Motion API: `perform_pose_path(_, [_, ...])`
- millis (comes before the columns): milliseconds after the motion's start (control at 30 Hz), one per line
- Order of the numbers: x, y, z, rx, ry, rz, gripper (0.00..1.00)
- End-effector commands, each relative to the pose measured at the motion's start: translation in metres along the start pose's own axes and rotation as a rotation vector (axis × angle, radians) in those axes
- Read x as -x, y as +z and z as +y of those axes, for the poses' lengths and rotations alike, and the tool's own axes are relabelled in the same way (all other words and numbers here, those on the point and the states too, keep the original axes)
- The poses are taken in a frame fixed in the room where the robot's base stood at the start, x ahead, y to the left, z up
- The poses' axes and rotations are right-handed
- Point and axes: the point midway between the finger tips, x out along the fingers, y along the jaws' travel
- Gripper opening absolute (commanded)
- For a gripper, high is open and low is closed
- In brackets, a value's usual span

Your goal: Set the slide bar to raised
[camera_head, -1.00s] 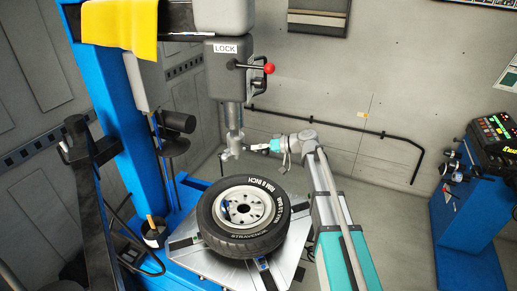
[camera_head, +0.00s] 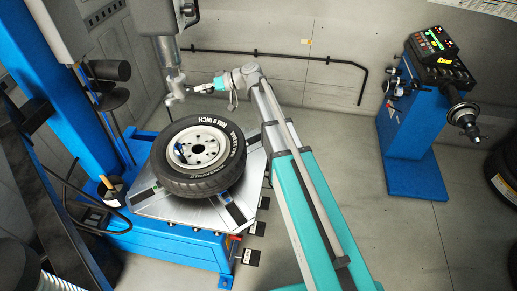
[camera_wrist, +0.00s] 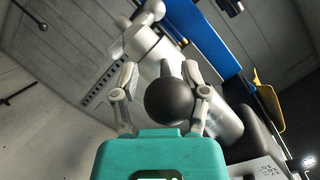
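The slide bar (camera_head: 168,55) is a grey vertical post on the tyre changer, with a metal mount head (camera_head: 175,92) at its lower end, above the tyre's far left edge. Silvery metal parts (camera_wrist: 152,48) lie behind my fingers in the wrist view. My gripper (camera_head: 200,89) is just right of the mount head. In the wrist view my gripper (camera_wrist: 162,72) has its fingers apart, one on each side of a black ball knob (camera_wrist: 168,102). A small gap shows at the left finger; contact at the right is unclear. The knob hides what lies between the fingertips.
A tyre (camera_head: 198,155) on its rim lies on the metal turntable (camera_head: 210,212). The blue machine column (camera_head: 65,110) stands left. A blue wheel balancer (camera_head: 412,140) stands right, with other tyres at the right edge. The floor between is clear.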

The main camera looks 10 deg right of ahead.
Motion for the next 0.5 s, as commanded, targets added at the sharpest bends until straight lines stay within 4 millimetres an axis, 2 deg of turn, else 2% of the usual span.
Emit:
perform_pose_path(33, [-0.003,0.007,0.008,0.002,0.004,-0.002,0.51])
perform_pose_path(500, [-0.014,0.034,0.034,0.002,0.004,-0.002,0.51])
